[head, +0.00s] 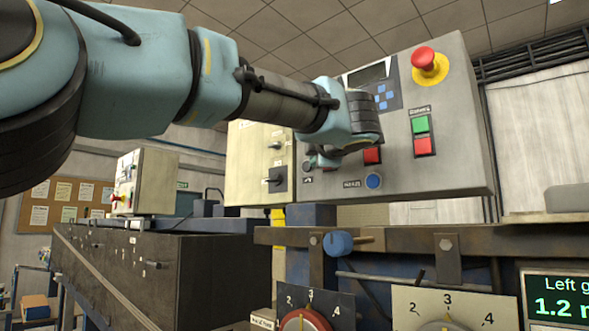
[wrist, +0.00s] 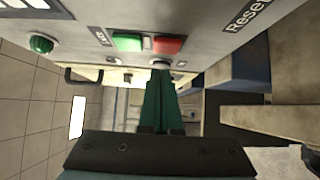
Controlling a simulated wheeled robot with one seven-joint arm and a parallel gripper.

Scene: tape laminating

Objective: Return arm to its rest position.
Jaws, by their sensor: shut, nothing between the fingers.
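My arm (head: 265,100) reaches across the head view from the upper left to the front of a grey control panel (head: 455,150). In the wrist view my gripper (wrist: 161,76) has its green fingers together and empty. The fingertips are close to the panel face, near a round button below the green and red buttons; I cannot tell whether they touch it. In the head view the wrist covers part of the panel and hides the fingertips.
The panel carries a red emergency knob (head: 428,62), a green button (head: 421,124) and a blue button (head: 374,181). A dark machine body (head: 160,265) stands below left. Dial plates (head: 455,305) and a small display (head: 556,298) are at the front right.

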